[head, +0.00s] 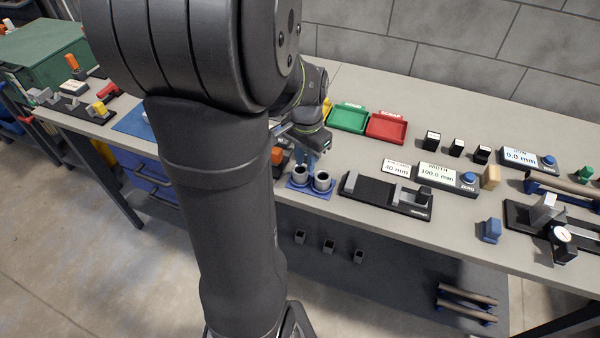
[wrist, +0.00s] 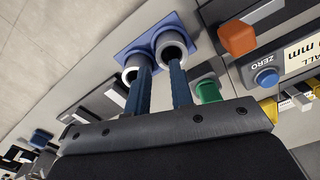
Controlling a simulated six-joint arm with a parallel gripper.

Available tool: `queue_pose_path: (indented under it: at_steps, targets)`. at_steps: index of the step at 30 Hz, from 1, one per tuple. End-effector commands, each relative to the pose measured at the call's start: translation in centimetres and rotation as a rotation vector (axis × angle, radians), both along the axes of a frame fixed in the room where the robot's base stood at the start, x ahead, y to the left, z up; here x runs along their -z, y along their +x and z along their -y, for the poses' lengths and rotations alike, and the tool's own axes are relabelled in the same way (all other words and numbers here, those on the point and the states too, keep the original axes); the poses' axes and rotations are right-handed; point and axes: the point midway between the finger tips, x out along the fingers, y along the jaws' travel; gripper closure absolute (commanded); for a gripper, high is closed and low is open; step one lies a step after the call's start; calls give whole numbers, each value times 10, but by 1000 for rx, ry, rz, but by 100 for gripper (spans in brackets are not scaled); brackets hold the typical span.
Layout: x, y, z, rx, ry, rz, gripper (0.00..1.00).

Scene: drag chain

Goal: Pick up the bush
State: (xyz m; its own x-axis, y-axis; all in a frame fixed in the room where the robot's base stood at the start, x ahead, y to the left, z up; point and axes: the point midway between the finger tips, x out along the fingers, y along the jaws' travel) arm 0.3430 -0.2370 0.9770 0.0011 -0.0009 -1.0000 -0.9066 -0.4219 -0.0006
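Two grey hollow cylindrical bushes stand upright side by side on a blue holder (head: 311,189) near the front edge of the bench. The left bush (head: 299,174) and right bush (head: 321,182) show in the head view. In the wrist view, one bush (wrist: 131,67) is at left and the other (wrist: 173,43) is at right on the blue holder (wrist: 150,33). My gripper (wrist: 158,68) has two blue fingers apart, with a gap between them. Their tips overlap the near sides of the bushes in the picture; contact cannot be told. In the head view, my gripper (head: 310,156) is just above and behind the bushes.
An orange block (wrist: 238,39) and a display with a blue ZERO button (wrist: 266,79) are near the holder. A black fixture (head: 387,195) lies right of it. Green (head: 348,118) and red (head: 387,127) trays are behind. My arm hides much of the left bench.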

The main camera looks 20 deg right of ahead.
Motion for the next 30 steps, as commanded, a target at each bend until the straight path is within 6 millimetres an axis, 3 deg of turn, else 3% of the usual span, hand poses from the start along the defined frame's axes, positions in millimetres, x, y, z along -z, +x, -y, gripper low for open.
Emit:
queue_pose_path:
  at_steps: [3,9,16,19,20,30]
  targets:
    - [21,1,-2,-1,4,-5,79]
    - [39,1,-2,0,1,-2,79]
    - [39,1,-2,-1,1,0,79]
    - [39,1,-2,-1,1,0,99]
    - [39,1,-2,-1,1,0,100]
    - [38,2,-2,-1,0,0,100]
